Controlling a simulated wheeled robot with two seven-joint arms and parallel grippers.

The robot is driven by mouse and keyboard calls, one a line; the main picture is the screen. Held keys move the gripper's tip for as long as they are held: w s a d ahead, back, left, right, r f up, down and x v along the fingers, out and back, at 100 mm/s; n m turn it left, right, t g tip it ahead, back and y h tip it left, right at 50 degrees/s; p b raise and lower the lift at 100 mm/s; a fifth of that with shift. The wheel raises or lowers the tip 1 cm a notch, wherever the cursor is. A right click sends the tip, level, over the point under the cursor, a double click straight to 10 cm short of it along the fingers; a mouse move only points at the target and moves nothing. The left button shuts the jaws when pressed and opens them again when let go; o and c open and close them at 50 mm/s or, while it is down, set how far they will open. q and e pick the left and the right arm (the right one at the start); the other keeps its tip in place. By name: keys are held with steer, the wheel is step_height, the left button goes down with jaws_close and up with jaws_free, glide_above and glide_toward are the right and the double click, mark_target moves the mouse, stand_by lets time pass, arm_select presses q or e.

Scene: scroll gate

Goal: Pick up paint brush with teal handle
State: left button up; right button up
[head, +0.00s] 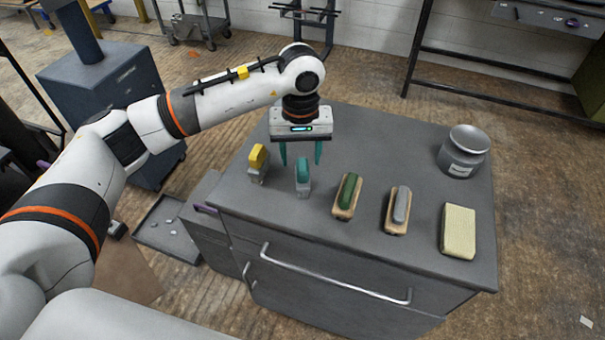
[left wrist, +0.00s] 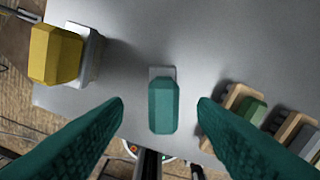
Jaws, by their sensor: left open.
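The paint brush with the teal handle (head: 303,172) stands on the grey cabinet top, its grey end down. It also shows in the left wrist view (left wrist: 163,105), in the middle between the fingers. My left gripper (head: 301,162) is open, with its teal fingers pointing down just behind and above the brush. It also shows in the left wrist view (left wrist: 160,108), with the fingers on either side of the handle and apart from it. A brush with a yellow handle (head: 258,158) stands to the left of the teal one. My right gripper is not in view.
The cabinet top (head: 360,155) also holds a green-handled brush (head: 348,190), a grey-handled brush (head: 401,205), a pale yellow sponge (head: 458,231) and a grey can (head: 463,151). The yellow-handled brush is close by on the left. The top behind the brushes is clear.

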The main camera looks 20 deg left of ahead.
mark_target(302, 164)
arm_select(q)
steer(key=f, duration=0.2)
steer(key=f+p, duration=0.1)
steer(key=f, duration=0.1)
steer(key=shift+s+d+f, duration=0.15)
steer(key=shift+d+f, duration=0.05)
steer(key=shift+f, duration=0.3)
steer(key=shift+r, duration=0.1)
jaws_close()
